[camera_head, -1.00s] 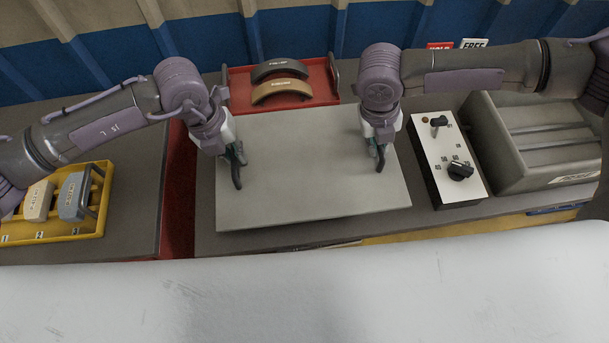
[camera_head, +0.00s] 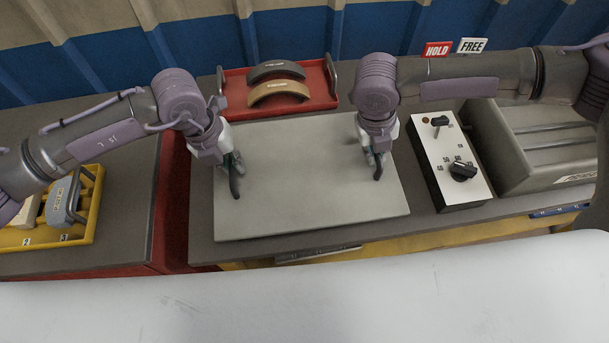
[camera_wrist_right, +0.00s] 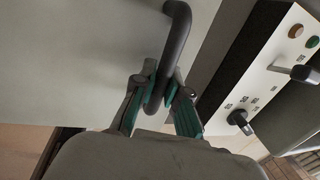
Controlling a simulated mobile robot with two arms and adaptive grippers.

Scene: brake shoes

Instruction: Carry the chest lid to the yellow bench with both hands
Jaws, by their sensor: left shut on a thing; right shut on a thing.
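The chest lid (camera_head: 305,190) is a flat light-grey panel with two dark bar handles, over the dark top of the yellow bench (camera_head: 400,236). My left gripper (camera_head: 234,180) is shut on the lid's left handle (camera_head: 235,190). My right gripper (camera_head: 376,165) is shut on the right handle (camera_head: 378,173). In the right wrist view, the right gripper's green-padded fingers (camera_wrist_right: 165,97) close around the black handle (camera_wrist_right: 178,45), with the lid (camera_wrist_right: 80,50) beside it. I cannot tell whether the lid touches the bench top.
A red tray (camera_head: 228,92) with two curved brake shoes stands behind the lid. A white control box (camera_head: 447,150) with knobs and a grey ribbed case (camera_head: 535,150) stand to the right. A yellow tray (camera_head: 85,232) with shoes is at the left. HOLD and FREE signs (camera_head: 455,48) stand at the back.

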